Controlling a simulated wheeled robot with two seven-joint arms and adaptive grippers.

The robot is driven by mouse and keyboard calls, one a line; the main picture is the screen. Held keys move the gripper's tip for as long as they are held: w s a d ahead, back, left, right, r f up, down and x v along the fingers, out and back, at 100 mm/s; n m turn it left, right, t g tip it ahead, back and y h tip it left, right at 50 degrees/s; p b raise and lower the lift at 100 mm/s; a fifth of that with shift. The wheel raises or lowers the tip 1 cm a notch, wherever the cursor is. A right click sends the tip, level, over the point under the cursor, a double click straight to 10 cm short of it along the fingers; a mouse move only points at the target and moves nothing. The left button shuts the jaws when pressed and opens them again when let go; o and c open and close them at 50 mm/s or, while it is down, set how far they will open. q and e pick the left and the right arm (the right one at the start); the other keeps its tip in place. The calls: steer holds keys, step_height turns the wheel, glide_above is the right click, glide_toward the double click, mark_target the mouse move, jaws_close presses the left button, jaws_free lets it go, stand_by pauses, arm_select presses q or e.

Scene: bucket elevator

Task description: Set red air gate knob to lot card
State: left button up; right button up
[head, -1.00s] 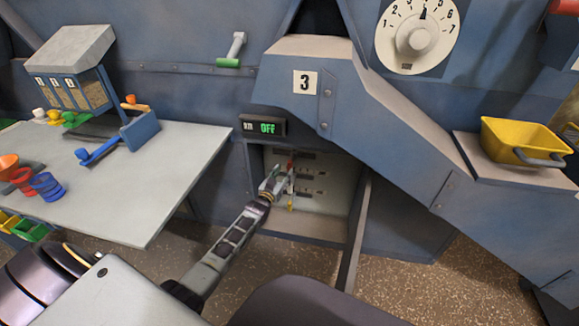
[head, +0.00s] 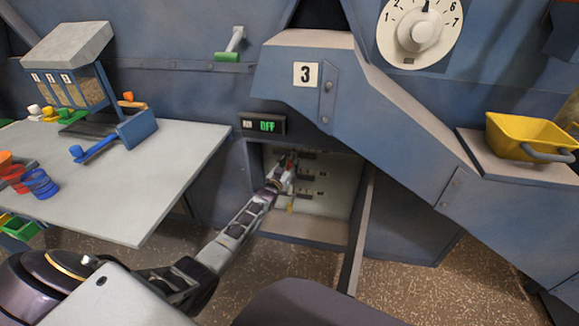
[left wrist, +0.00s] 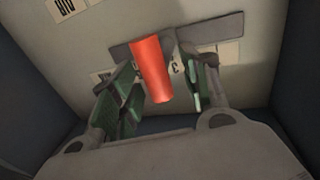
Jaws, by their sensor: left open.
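The red air gate knob (left wrist: 151,69) stands out from a slotted plate on the pale panel in the left wrist view. My left gripper (left wrist: 160,78) is open, with a green-padded finger on each side of the knob. I cannot tell whether either finger touches it. In the head view the gripper (head: 286,165) is inside the open recess below the number 3 and covers part of the panel (head: 332,190). The scale numbers beside the knob are mostly hidden; a 3 shows partly. I cannot make out a lot card. My right gripper is not in view.
The recess has side walls and an open door (head: 357,230) on its right. A yellow handle (head: 290,205) hangs low on the panel. A grey table (head: 165,180) stands left; a yellow bucket (head: 525,135) stands right.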

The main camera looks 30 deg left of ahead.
arm_select(q)
steer(key=shift+w, duration=0.15)
jaws_close()
stand_by(0.4)
